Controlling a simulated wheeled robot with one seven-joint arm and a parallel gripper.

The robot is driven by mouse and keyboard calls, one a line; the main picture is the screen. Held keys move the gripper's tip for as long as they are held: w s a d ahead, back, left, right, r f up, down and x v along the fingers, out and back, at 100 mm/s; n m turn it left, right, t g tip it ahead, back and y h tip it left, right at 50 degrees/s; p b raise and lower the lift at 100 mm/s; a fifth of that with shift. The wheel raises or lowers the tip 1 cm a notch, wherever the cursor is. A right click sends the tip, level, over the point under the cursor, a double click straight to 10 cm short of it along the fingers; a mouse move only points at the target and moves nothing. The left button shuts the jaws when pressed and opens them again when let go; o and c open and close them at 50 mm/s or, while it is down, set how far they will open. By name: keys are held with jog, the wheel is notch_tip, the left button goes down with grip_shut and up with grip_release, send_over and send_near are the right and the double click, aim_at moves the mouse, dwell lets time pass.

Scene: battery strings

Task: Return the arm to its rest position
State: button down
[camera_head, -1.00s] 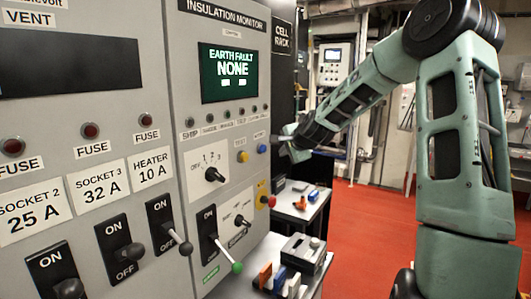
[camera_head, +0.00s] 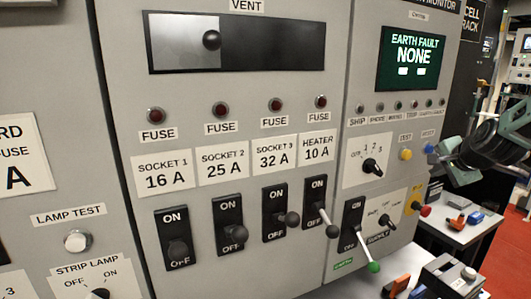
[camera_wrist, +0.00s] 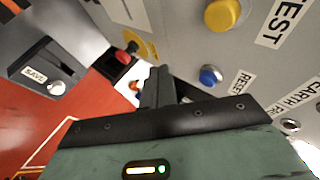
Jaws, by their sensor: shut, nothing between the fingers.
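My arm (camera_head: 485,145) shows only in part at the right edge of the head view, beside the insulation monitor panel. My gripper (camera_wrist: 158,85) is shut and empty in the wrist view, its fingers close together. It appears near the panel's blue button (camera_wrist: 210,75), which also shows in the head view (camera_head: 429,148). Whether the fingers touch the panel I cannot tell. The rest of the arm is outside the head view.
The yellow button (camera_head: 405,154) and red knob (camera_head: 425,211) are near my gripper. A green-tipped lever (camera_head: 374,267) sticks out of the panel. A table (camera_head: 440,228) with small objects stands below right. Red floor (camera_head: 503,250) lies beyond.

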jog(key=s+a+f+n+g+y+b, duration=0.1)
jog(key=s+a+f+n+g, duration=0.4)
jog(key=s+a+n, duration=0.7)
jog(key=s+a+f+n+g+y+b, duration=0.1)
jog(key=s+a+f+n+g+b, duration=0.3)
jog(key=s+a+n, duration=0.8)
jog(key=s+a+f, duration=0.2)
jog(key=s+a, duration=1)
jog(key=a, duration=0.2)
jog(key=shift+g, duration=0.4)
jog(key=shift+s+a, duration=0.1)
jog(key=shift+a, duration=0.05)
